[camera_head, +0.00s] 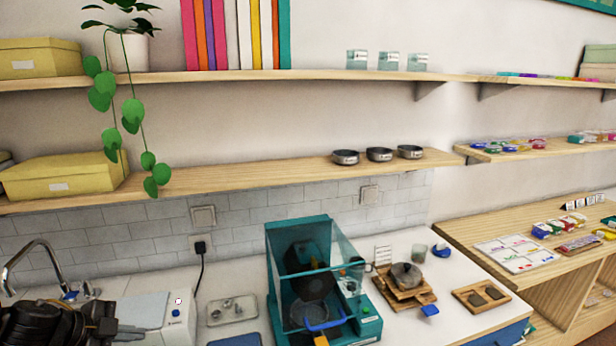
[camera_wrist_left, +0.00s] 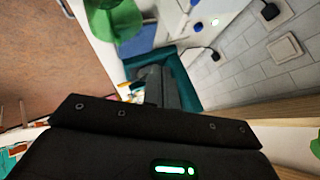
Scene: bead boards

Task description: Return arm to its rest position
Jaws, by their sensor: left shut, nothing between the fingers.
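My left gripper (camera_head: 106,326) is at the bottom left corner of the head view, a dark shape over the counter near the sink tap. In the left wrist view its dark fingers (camera_wrist_left: 160,78) are together with nothing held between them. A teal machine with clear panels (camera_head: 318,270) stands on the counter, right of the gripper and apart from it. A teal thing (camera_wrist_left: 183,80) also shows beyond the fingers in the left wrist view. My right gripper does not show in either view.
The tap (camera_head: 32,255) stands close behind my left gripper. A white device (camera_head: 178,312) and a small tray (camera_head: 232,310) are to its right. A stone-like lump sits on wooden boards (camera_head: 402,290). A wall shelf (camera_head: 250,175) carries three dark bowls (camera_head: 379,154).

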